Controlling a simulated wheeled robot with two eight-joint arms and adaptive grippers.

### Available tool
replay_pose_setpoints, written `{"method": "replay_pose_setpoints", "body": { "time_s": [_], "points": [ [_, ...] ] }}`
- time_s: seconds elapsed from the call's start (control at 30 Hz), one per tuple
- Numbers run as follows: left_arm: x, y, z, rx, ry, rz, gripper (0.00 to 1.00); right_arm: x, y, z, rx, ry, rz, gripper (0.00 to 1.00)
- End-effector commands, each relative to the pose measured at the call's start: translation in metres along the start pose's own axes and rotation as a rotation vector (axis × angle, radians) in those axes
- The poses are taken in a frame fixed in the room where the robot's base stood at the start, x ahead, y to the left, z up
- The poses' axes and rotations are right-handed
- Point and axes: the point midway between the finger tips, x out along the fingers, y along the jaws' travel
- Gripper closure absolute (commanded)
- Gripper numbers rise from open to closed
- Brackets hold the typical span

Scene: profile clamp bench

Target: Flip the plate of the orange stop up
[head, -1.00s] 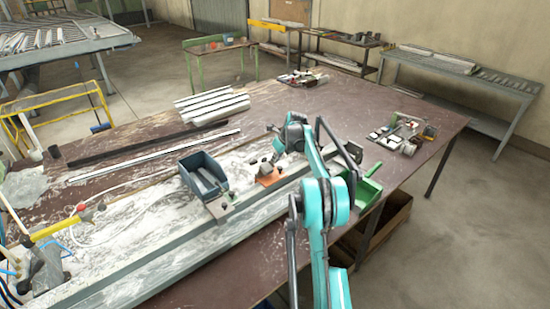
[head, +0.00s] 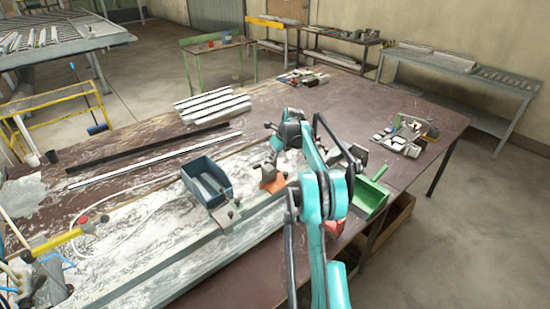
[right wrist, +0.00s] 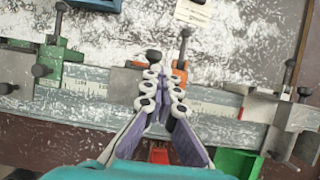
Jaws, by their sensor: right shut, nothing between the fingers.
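The orange stop (head: 272,181) sits on the long metal rail, right of the blue bin. In the right wrist view the orange stop (right wrist: 181,76) shows behind my fingertips, with a grey plate (right wrist: 123,84) to its left and dark knobs. In the head view its orange part looks raised, but I cannot tell the plate's exact angle. My left gripper is out of view.
A green stop (right wrist: 53,64) and a grey stop (right wrist: 290,112) flank the orange one on the rail (right wrist: 85,88). The blue bin (head: 206,182) stands close left. A green dustpan (head: 369,197) lies at the table's front edge. Metal profiles (head: 212,104) lie behind.

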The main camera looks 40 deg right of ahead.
Motion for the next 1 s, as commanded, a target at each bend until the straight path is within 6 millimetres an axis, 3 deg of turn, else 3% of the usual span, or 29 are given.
{"method": "replay_pose_setpoints", "body": {
  "time_s": [0.27,0.43,0.8,1.0],
  "points": [
    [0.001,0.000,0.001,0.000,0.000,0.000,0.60,0.004,0.002,0.000,-0.004,-0.001,0.001,1.00],
    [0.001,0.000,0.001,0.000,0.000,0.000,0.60,-0.005,0.002,0.000,-0.003,0.000,0.001,1.00],
    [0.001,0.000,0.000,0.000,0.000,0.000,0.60,-0.082,0.002,-0.002,-0.001,-0.002,-0.002,1.00],
    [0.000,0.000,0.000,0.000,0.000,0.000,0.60,-0.114,0.002,-0.002,-0.001,-0.003,-0.003,1.00]
  ]
}}
